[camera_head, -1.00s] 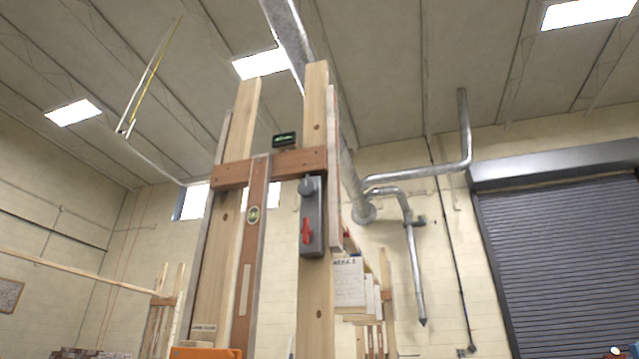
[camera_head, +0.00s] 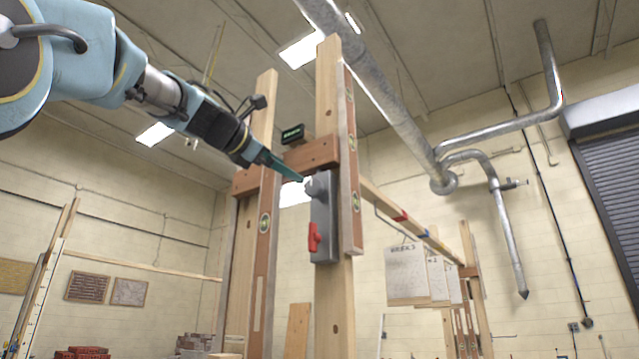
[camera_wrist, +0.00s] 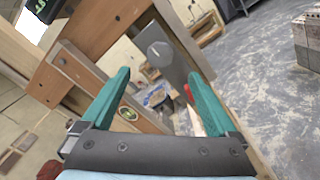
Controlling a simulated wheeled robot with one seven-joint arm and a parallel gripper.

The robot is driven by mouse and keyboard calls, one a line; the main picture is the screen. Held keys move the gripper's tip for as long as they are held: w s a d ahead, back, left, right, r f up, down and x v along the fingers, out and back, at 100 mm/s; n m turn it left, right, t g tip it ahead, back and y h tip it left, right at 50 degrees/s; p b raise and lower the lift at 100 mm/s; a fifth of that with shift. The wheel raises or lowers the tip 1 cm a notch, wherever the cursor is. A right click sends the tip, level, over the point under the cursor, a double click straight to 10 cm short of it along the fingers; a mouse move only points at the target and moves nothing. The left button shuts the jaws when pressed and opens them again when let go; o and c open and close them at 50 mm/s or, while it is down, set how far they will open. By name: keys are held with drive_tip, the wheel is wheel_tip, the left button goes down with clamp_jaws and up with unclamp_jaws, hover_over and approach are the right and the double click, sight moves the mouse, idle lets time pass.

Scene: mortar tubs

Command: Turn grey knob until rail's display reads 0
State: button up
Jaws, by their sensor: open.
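The grey knob (camera_head: 313,187) sits at the top of a grey box (camera_head: 322,225) on the right wooden post. A red handle (camera_head: 314,237) is lower on the same box. The rail's display (camera_head: 293,133), small and dark with green characters too small to read, stands above the wooden crosspiece. My gripper (camera_head: 301,179) reaches in from the upper left, its teal fingertips close to the knob. In the wrist view my gripper (camera_wrist: 158,80) is open, and the knob (camera_wrist: 159,52) shows between and just beyond the fingertips. I cannot tell whether they touch it.
Spirit levels (camera_head: 349,160) are fixed along the posts. The wooden crosspiece (camera_head: 318,152) spans both posts just above the knob. A striped rail (camera_head: 405,220) with hanging paper sheets (camera_head: 406,273) runs back to the right. Open floor (camera_wrist: 255,75) shows in the wrist view.

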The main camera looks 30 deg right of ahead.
sight(311, 187)
drive_tip(key=p+x, duration=0.4)
drive_tip(key=x, duration=0.6)
drive_tip(key=shift+w+d+f, duration=0.1)
drive_tip(key=shift+w+f, duration=0.05)
drive_tip(key=c, duration=1.4)
